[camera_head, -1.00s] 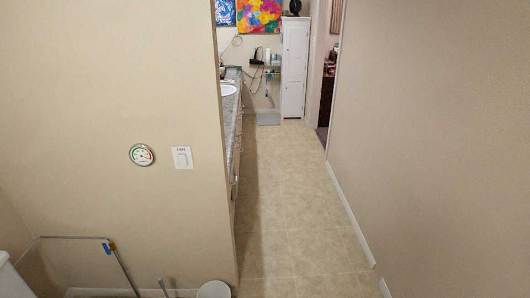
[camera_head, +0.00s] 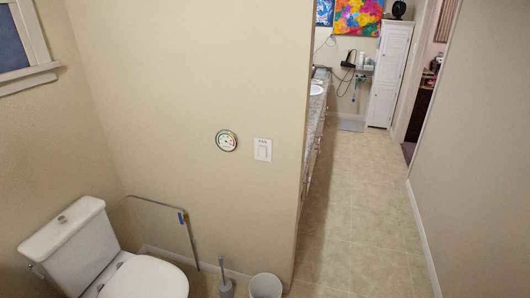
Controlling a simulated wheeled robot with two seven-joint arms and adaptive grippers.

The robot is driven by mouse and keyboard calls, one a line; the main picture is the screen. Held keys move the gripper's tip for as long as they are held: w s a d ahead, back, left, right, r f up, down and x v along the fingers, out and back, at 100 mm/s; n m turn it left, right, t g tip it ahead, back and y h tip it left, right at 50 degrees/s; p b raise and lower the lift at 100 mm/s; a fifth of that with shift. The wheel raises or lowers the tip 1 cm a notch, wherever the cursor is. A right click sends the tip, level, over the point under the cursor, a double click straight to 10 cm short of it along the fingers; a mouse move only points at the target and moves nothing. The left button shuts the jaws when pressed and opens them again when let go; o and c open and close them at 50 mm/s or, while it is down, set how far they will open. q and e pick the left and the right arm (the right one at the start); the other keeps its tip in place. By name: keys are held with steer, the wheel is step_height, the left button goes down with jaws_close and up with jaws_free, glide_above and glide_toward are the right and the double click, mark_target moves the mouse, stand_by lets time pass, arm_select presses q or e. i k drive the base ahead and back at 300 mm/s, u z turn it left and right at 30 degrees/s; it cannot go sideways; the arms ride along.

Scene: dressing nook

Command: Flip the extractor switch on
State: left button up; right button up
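A white wall switch plate (camera_head: 262,150) is on the beige wall, near the wall's right-hand corner. A small dark label that seems to read "FAN" is at its top, and a pale rocker is below. Whether the rocker is on or off is too small to tell. A round dial gauge (camera_head: 226,140) hangs just left of the plate. Neither of my grippers shows in the head view.
A white toilet (camera_head: 146,277) stands at the lower left. A thin metal frame (camera_head: 158,203) leans by the wall beside it. A toilet brush (camera_head: 224,282) and a grey bin (camera_head: 265,285) stand below the switch. A clear tiled passage (camera_head: 350,210) runs to a white cabinet (camera_head: 389,75).

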mark_target(263, 150)
steer(key=k, duration=0.65)
steer(key=u, duration=0.2)
steer(key=i, duration=1.15)
steer(key=z, duration=0.8)
steer(key=i, duration=0.35)
steer(key=z, duration=0.4)
